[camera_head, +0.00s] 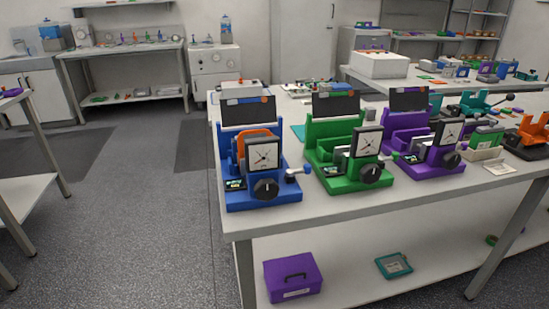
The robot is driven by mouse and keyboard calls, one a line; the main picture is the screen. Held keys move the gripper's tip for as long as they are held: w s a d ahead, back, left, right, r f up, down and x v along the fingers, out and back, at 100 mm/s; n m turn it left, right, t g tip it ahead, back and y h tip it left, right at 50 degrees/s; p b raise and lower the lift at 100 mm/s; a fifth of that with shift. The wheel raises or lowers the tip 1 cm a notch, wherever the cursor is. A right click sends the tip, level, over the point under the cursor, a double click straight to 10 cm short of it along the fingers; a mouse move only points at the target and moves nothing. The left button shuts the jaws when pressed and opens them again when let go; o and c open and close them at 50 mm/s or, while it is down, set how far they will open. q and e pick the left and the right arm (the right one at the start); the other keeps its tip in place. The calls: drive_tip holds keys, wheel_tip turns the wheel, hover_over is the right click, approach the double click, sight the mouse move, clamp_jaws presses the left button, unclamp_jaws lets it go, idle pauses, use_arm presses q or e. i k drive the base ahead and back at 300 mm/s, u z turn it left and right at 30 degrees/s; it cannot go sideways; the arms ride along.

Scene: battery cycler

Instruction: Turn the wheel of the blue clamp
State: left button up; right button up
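The blue clamp (238,201) stands at the left front corner of the white table in the head view. It has a square dial face with a pointer. A dark round wheel (266,188) sits low on its front, below the dial. A small lit display is at its lower left, and a grey-and-blue knob sticks out at its right. An orange part shows inside the clamp behind the dial. Neither of my grippers is in view, and nothing touches the clamp.
A green clamp (340,184) and a purple clamp (428,169) of like form stand to the right. A purple case (293,278) and a teal box (393,265) lie on the lower shelf. The floor (150,225) left of the table is clear.

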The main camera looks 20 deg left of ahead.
sight(266, 190)
drive_tip(key=z, duration=1.55)
drive_tip(key=k, duration=1.1)
drive_tip(key=z, duration=4.5)
drive_tip(key=k, duration=0.5)
drive_tip(key=z, duration=5.5)
